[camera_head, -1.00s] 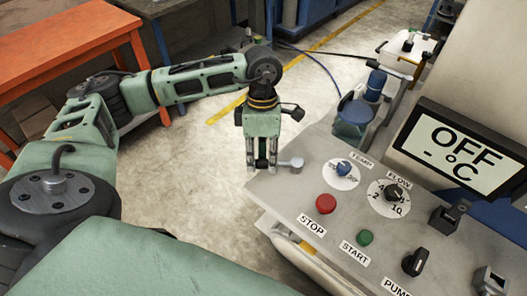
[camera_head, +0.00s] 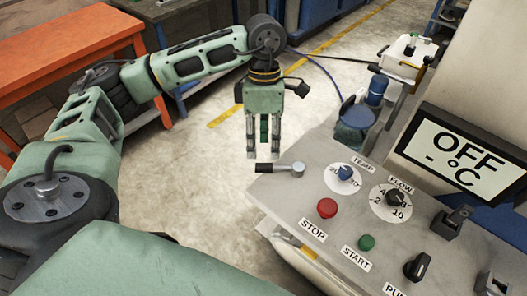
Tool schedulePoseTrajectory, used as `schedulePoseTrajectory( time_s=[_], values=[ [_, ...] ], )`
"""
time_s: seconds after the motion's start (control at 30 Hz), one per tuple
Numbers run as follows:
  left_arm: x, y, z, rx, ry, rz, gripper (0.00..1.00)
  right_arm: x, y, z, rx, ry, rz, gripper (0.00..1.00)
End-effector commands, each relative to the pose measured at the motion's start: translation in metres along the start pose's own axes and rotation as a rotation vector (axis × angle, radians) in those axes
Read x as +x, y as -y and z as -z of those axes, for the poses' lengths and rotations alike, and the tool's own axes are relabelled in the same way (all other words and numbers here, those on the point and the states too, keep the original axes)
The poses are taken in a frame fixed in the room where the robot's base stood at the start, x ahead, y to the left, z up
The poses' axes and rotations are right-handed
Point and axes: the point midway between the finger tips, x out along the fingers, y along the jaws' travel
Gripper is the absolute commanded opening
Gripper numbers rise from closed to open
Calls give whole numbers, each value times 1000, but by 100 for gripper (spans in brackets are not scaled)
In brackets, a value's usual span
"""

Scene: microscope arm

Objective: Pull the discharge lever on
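The discharge lever, as I take it, has a black handle (camera_head: 266,168) and a grey metal pivot (camera_head: 297,169). It sits at the left corner of the grey control panel (camera_head: 290,195), with its handle pointing left past the panel's edge. My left gripper (camera_head: 263,154) points down just above and behind the handle in the picture. Its two fingers are apart with nothing held between them, and a gap seems to show between the fingertips and the handle. My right gripper is not in view.
The panel carries a red STOP button (camera_head: 327,208), a green START button (camera_head: 366,242), a blue TEMP knob (camera_head: 345,172), a black FLOW knob (camera_head: 396,198) and a black pump switch (camera_head: 417,265). A display (camera_head: 462,155) reads OFF. An orange table (camera_head: 65,50) stands far left.

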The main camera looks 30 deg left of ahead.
Motion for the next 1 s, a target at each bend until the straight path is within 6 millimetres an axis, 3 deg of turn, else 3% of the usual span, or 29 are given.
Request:
schedulePoseTrajectory(
  time_s=[0.1, 0.3, 1.0],
  values=[
    [-25, 0, -1, 2, 3, -2, 40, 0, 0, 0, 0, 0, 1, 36],
    [-49, 0, 0, 1, 0, -1, 40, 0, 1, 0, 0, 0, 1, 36],
    [-54, 0, 0, 1, -1, 1, 40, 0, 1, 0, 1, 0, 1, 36]
  ],
)
